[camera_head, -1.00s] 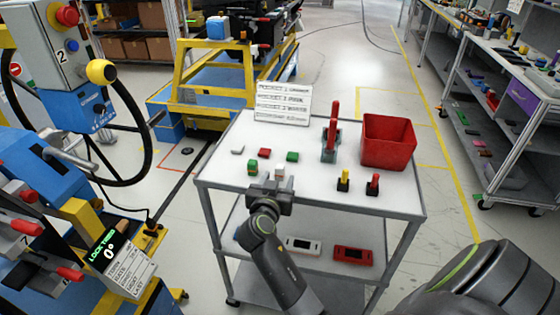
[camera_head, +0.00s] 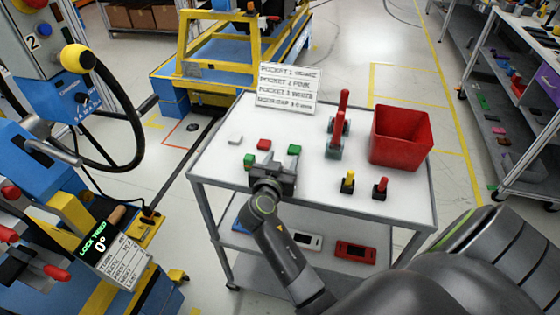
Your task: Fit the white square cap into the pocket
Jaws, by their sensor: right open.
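A small flat white square piece (camera_head: 235,140), which looks like the cap, lies on the left of the white cart top (camera_head: 225,165). My right gripper (camera_head: 272,164) is open over the front left part of the cart top, to the right of and nearer than the white piece, not touching it. A green block (camera_head: 249,160) stands just left of the gripper. The gripper covers the spot behind it. I cannot make out the pocket. My left gripper is out of view.
Flat red (camera_head: 264,145) and green (camera_head: 294,149) pieces lie behind the gripper. A sign (camera_head: 289,88), a red-handled tool (camera_head: 338,125), a red bin (camera_head: 402,138) and yellow (camera_head: 347,182) and red (camera_head: 380,188) switches stand farther right. Clear top lies between.

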